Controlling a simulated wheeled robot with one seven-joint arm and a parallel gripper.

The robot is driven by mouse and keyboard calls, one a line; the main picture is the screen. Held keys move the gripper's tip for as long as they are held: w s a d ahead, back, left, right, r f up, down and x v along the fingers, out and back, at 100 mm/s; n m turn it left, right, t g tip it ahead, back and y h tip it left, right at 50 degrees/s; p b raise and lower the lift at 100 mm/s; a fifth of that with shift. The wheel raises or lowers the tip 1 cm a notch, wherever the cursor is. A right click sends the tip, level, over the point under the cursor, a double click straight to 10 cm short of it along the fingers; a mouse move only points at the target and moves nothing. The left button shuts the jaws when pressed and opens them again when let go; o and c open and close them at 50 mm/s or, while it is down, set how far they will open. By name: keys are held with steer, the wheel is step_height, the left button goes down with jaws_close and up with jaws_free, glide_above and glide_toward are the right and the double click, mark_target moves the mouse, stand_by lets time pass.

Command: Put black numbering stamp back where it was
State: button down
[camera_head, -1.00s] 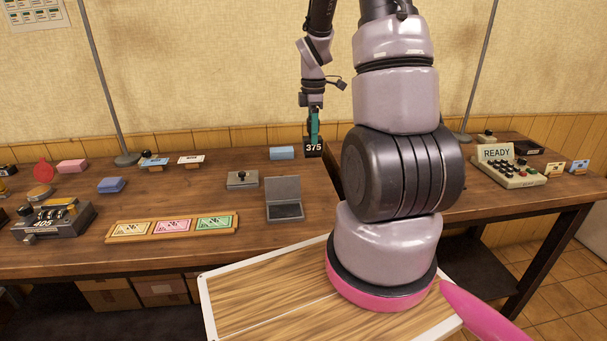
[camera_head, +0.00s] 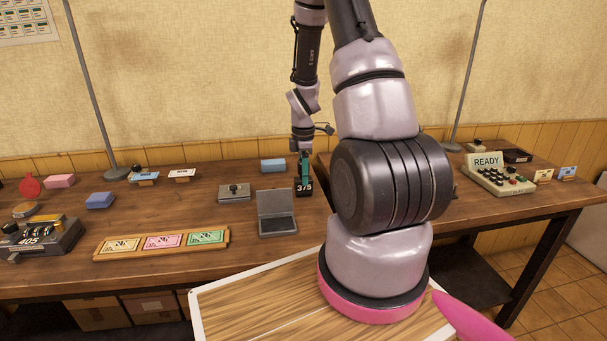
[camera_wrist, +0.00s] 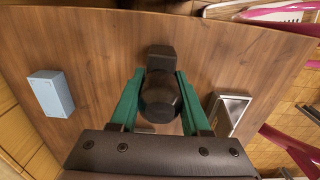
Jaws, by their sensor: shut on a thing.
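The black numbering stamp (camera_head: 304,189) shows "375" on its face in the head view. My gripper (camera_head: 304,165) has its green fingers shut on it and holds it upright at the table, just right of the open ink pad. I cannot tell whether its base touches the wood. In the wrist view the round black top of the stamp (camera_wrist: 160,97) sits between the two green fingers of my gripper (camera_wrist: 158,90). The stamp's lower part is mostly hidden there.
The grey ink pad (camera_head: 278,225) stands open left of the stamp. A blue block (camera_head: 273,166) lies behind it, also in the wrist view (camera_wrist: 51,93). A ticket tray (camera_head: 162,243) and a grey stamp (camera_head: 234,192) are further left. A READY console (camera_head: 499,177) stands right.

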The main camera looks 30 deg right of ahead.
steer(key=shift+c, duration=1.8)
jaws_free()
steer(key=shift+f, duration=0.15)
step_height(320, 180, up, 12)
steer(key=shift+a+r, duration=0.1)
steer(key=s+a+r+m+t, duration=0.2)
steer(key=s+a+r+m, duration=0.2)
steer(key=s+r+m, duration=0.2)
steer(key=s+a+r+m+t+y, duration=0.1)
steer(key=s+a+r+m, duration=0.4)
steer(key=r, duration=0.5)
steer(key=s+a+r+m+t+y, duration=0.1)
steer(key=s+a+r+m+t, duration=0.3)
steer(key=s+r+m, duration=0.4)
steer(key=shift+s+a+r, duration=0.15)
steer(key=shift+s+r, duration=0.1)
steer(key=shift+s, duration=0.1)
